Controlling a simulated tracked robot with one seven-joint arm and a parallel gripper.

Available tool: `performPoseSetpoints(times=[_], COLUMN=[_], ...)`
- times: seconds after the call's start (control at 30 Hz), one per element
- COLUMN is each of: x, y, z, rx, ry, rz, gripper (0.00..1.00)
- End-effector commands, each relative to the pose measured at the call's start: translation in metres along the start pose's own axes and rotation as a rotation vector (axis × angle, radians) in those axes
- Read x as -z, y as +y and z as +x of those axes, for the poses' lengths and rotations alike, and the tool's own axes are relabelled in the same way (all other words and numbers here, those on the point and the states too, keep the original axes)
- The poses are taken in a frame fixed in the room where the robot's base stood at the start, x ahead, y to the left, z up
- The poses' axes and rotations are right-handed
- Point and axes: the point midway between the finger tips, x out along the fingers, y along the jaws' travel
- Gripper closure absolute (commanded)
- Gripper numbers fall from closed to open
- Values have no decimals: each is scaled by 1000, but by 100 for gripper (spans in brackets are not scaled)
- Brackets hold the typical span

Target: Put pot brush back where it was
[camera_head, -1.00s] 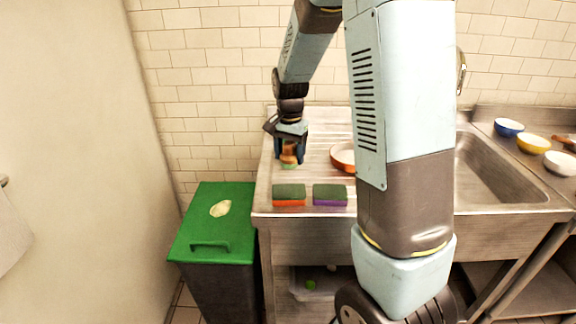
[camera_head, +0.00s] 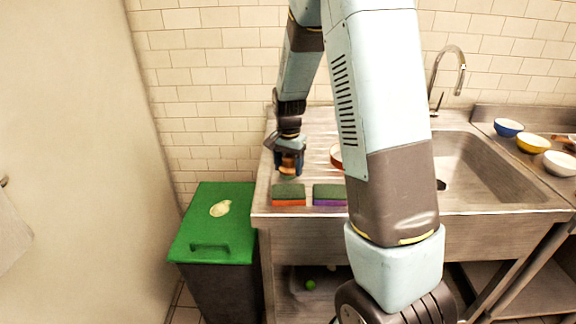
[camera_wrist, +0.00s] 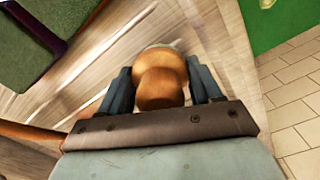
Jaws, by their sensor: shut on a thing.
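The pot brush (camera_head: 288,161) has a rounded wooden handle, which also shows in the wrist view (camera_wrist: 160,78). My gripper (camera_head: 288,166) is shut on that handle above the left end of the ribbed drainboard. In the wrist view the two fingers (camera_wrist: 160,90) press on either side of the wood. The brush's lower end is mostly hidden behind the handle; only a pale greenish edge shows past it. I cannot tell whether the brush touches the drainboard.
Two sponges, one orange-based (camera_head: 288,195) and one purple-based (camera_head: 329,194), lie at the drainboard's front edge. An orange pan (camera_head: 336,156) is partly hidden by my arm. A green-lidded bin (camera_head: 214,225) stands at left. The sink (camera_head: 485,170) and several bowls are at right.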

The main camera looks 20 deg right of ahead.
Motion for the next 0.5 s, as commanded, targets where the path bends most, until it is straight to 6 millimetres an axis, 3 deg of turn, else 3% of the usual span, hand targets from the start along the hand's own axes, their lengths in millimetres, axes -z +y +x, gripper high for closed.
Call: performPoseSetpoints(times=[0.3, 0.5], x=[0, -1], y=[0, 0], z=[0, 0], rx=[0, 0], ry=[0, 0], rz=[-1, -1], gripper=[10, 10])
